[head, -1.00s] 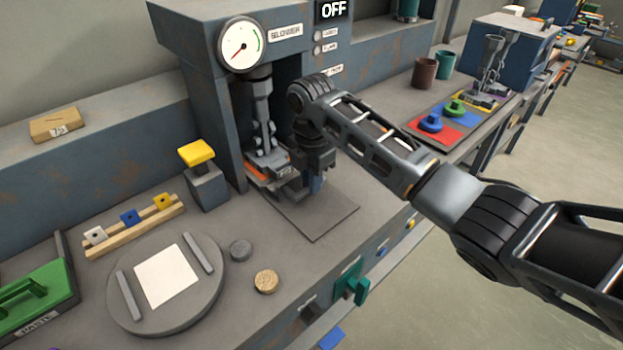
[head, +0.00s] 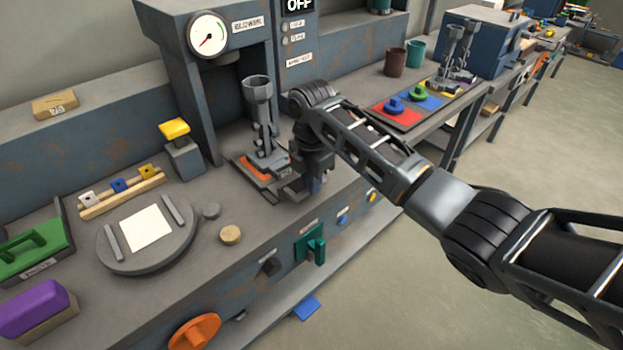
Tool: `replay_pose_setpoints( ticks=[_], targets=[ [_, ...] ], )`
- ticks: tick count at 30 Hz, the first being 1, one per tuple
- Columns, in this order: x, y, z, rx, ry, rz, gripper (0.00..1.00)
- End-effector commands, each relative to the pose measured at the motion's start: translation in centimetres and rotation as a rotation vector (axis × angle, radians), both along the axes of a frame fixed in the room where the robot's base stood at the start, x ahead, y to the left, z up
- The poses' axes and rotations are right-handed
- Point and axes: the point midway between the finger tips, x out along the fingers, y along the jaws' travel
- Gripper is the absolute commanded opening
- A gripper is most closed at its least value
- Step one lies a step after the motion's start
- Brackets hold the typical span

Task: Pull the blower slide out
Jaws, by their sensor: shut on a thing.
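The blower (head: 240,75) is a grey machine labelled BLOWER, with a round gauge (head: 207,35) and a sign reading OFF. Its slide (head: 243,172) is a flat grey plate with an orange part, standing out in front of the blower's bay. A grey fixture with a cup-shaped top (head: 257,100) stands upright on the slide. My gripper (head: 312,185) points down at the slide's front end and is shut on it. The fingertips and the exact grip are partly hidden by the gripper's own body.
A round turntable (head: 120,262) with a white sheet, a yellow-topped block (head: 175,130) and two small discs, one grey (head: 211,210) and one tan (head: 230,234), lie left of the slide. Red and blue mats (head: 400,117) lie to the right. The bench's front edge is close below my gripper.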

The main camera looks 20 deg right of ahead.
Motion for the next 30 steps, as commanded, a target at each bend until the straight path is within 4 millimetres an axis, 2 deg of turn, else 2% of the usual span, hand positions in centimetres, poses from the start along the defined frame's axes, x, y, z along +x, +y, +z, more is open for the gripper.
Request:
replay_pose_setpoints(
  ticks=[14, 15, 22, 30],
  targets=[
    [0.08, 0.01, 0.17, 0.001, -0.003, 0.000, 0.00],
    [0.08, 0.01, 0.17, 0.001, -0.003, 0.000, 0.18],
    [0.05, 0.01, 0.10, 0.001, -0.002, 0.000, 0.40],
    [0.05, 0.02, 0.21, 0.000, -0.001, 0.000, 0.40]
  ],
)
